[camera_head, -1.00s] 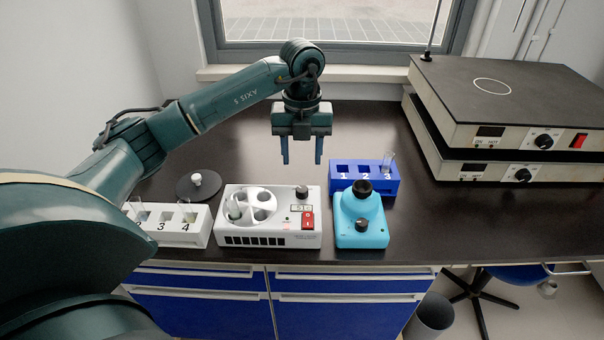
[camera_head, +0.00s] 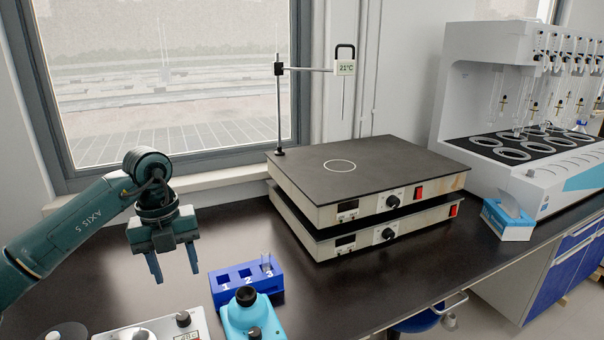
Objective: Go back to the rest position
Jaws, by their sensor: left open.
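My left gripper (camera_head: 174,264) hangs open and empty above the black bench, at the left of the head view. Its two blue fingers point down and stand apart. It is left of the blue tube rack (camera_head: 245,279), which has numbered slots and a glass tube (camera_head: 266,262) in slot 3. My right gripper is not in view.
Two stacked hot plates (camera_head: 365,180) stand mid-bench. A white multi distiller (camera_head: 500,90) and a blue-white box (camera_head: 508,220) are at right.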

